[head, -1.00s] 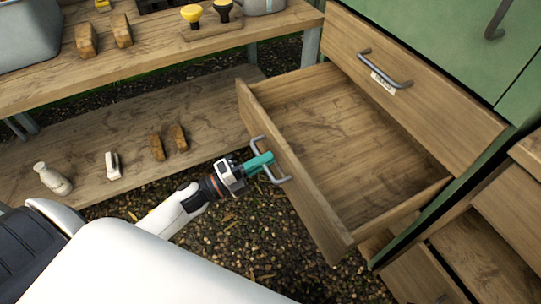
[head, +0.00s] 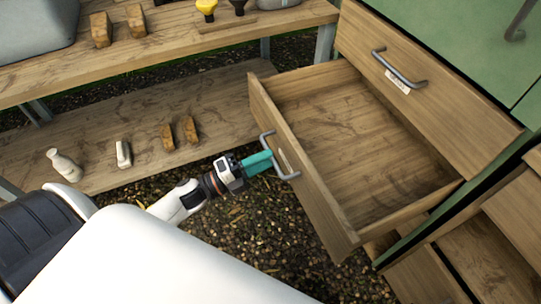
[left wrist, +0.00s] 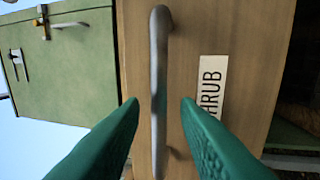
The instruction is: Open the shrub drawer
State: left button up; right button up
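The shrub drawer (head: 345,130) is pulled well out of the green cabinet and stands open and empty in the head view. Its front with a grey bar handle (head: 283,165) faces left. In the left wrist view the label (left wrist: 211,85) reads "HRUB", its first letter hidden by a finger. My left gripper (head: 270,161) is just in front of the handle. In the left wrist view its green fingers (left wrist: 160,103) are spread, with the handle (left wrist: 158,60) showing between and beyond the tips, not gripped. My right gripper is not in view.
Another drawer (head: 430,90), shut, sits above the open one. Other drawers (head: 480,250) stand open at the lower right. A wooden bench (head: 160,65) with a lower shelf (head: 110,125) holds blocks and a white bottle. Gravel lies below.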

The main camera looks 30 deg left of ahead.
pick_arm(q)
jog(key=v, duration=0.9)
jog(key=shift+s+a, duration=0.2)
jog(key=shift+s, duration=0.05)
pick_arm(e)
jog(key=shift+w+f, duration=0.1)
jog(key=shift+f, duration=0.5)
